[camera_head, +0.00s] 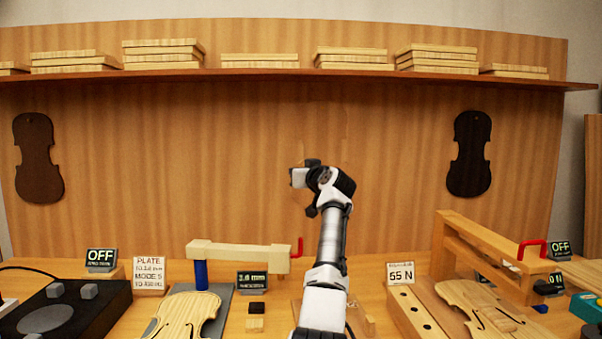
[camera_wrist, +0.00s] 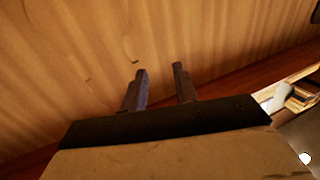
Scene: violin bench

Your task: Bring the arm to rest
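My arm (camera_head: 332,235) rises from the bottom middle of the head view, and its wrist is held up in front of the wooden back panel (camera_head: 250,140). My gripper (camera_wrist: 160,72) shows two dark fingers standing apart in the wrist view, with nothing between them. Only bare wood grain shows beyond the fingertips. In the head view the fingers themselves are hard to make out at the wrist's end.
A shelf (camera_head: 230,74) with stacked wood pieces runs above. The bench below holds a violin plate (camera_head: 187,315) at left, another violin plate (camera_head: 480,308) at right, a clamp-like wooden frame (camera_head: 490,252) and a black device (camera_head: 75,312). The air around the wrist is clear.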

